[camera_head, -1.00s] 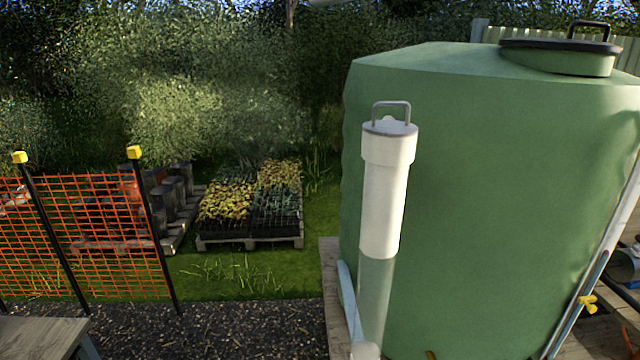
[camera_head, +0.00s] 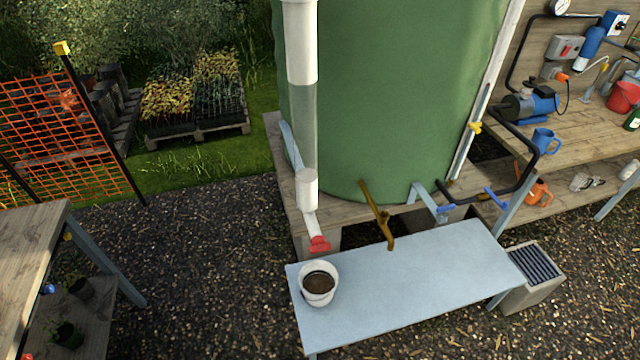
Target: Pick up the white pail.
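The white pail (camera_head: 304,293) stands upright on the left end of a pale blue-grey table (camera_head: 420,285). Its open top shows something dark brown inside. It sits just below a white pipe with a red end piece (camera_head: 319,244). Neither of my grippers shows in the head view.
A large green tank (camera_head: 400,100) stands on a wooden platform behind the table. A wooden bench (camera_head: 30,245) is at the left. A workbench (camera_head: 590,135) with a pump, a blue mug (camera_head: 546,141) and a red bucket (camera_head: 624,97) is at the right. Gravel between is clear.

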